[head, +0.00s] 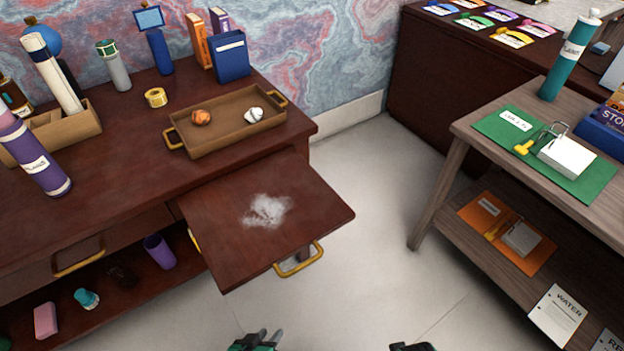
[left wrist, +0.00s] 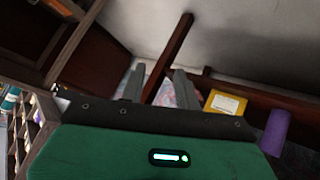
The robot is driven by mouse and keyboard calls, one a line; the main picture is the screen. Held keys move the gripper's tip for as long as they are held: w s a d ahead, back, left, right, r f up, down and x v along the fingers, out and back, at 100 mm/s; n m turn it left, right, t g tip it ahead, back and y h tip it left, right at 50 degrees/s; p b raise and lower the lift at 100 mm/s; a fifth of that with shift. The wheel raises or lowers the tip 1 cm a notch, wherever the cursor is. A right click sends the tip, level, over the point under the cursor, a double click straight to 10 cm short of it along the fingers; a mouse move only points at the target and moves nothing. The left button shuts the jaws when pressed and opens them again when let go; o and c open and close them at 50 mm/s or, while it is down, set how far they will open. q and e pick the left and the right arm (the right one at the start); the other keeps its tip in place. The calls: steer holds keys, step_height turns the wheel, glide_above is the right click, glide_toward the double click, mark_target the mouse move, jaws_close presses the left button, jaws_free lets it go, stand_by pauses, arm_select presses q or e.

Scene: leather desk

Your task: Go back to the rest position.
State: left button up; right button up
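My left gripper (head: 270,335) is at the bottom edge of the head view, low over the floor in front of the desk. In the left wrist view its two grey fingers (left wrist: 159,71) stand apart with nothing between them. My right gripper (head: 412,347) shows only as a dark piece at the bottom edge, to the right of the left one. Its fingers cannot be made out. Both are apart from the furniture in the head view.
The dark desk (head: 110,190) has a pulled-out board (head: 310,215) with a white powdery patch (head: 266,210). A brown tray (head: 225,132) holds two small lumps. A wooden shelf table (head: 470,130) stands right. Pale floor (head: 370,250) lies clear between.

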arm_select(q)
steer(key=s+a+f+m+g+y, duration=0.2)
steer(key=s+a+f+g+y, duration=0.25)
steer(key=a+g, duration=0.35)
steer(key=s+a+f+p, duration=0.3)
steer(key=s+f+p, duration=0.4)
steer(key=f, duration=0.2)
arm_select(e)
steer(key=s+d+f, duration=0.2)
steer(key=s+f, duration=0.4)
steer(key=f, duration=0.4)
arm_select(q)
steer(key=s+a+f+p, duration=0.2)
steer(key=s+p, duration=0.1)
steer(key=s, duration=0.4)
steer(key=s+a+f+p, duration=0.2)
steer(key=s+f+p, duration=0.1)
steer(key=s, duration=0.4)
steer(key=shift+f+m+p, duration=0.3)
steer(key=shift+p, duration=0.1)
arm_select(e)
steer(key=s+d+f, duration=0.1)
steer(key=s+f, duration=0.1)
steer(key=s, duration=0.5)
steer(key=s+d+f+g, duration=0.1)
steer(key=s+d+f, duration=0.1)
steer(key=s, duration=0.5)
steer(key=shift+d+f+h, duration=0.3)
steer(key=shift+f, duration=0.1)
